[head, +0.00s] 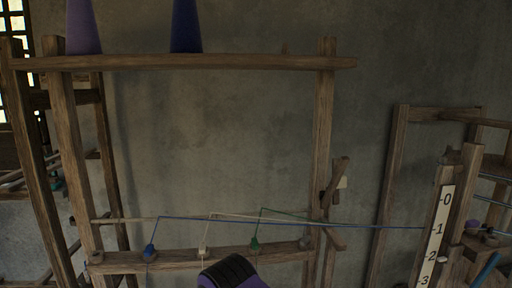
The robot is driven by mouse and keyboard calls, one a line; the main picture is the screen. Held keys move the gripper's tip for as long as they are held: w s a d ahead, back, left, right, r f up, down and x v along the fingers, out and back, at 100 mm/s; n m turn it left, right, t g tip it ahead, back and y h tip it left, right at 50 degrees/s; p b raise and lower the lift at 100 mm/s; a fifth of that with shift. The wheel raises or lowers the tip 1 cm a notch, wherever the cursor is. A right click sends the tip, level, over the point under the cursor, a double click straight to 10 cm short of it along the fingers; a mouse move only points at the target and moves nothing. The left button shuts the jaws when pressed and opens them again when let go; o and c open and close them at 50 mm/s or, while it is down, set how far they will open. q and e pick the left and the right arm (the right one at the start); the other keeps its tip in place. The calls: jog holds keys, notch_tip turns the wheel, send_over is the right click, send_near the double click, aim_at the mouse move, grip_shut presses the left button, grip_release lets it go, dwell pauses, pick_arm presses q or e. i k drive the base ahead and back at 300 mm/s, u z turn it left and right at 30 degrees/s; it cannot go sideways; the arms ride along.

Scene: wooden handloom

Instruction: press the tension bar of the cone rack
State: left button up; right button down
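The cone rack (325,130) is a wooden frame against the wall, with a purple cone (84,28) and a dark blue cone (186,27) on its top shelf. A thin pale rod (125,220) crosses the rack low down, above a thicker wooden crossbar (180,261). I cannot tell for sure which of the two is the tension bar. Blue, cream and green threads rise from small coloured pieces at the crossbar, bend near the rod and run right. A purple and black part, probably mine, shows at the bottom edge, in front of the crossbar. No gripper fingers are visible.
A slanted wooden piece (338,181) sits on the rack's right post. A numbered scale (437,238) stands at the right, where the blue thread (380,226) reaches. Another wooden frame (389,180) stands behind. The space between the rack's posts is open above the threads.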

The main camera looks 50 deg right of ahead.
aim_at(342, 164)
jog(key=u, duration=0.9)
jog(key=k, duration=1)
jog(key=z, duration=1.7)
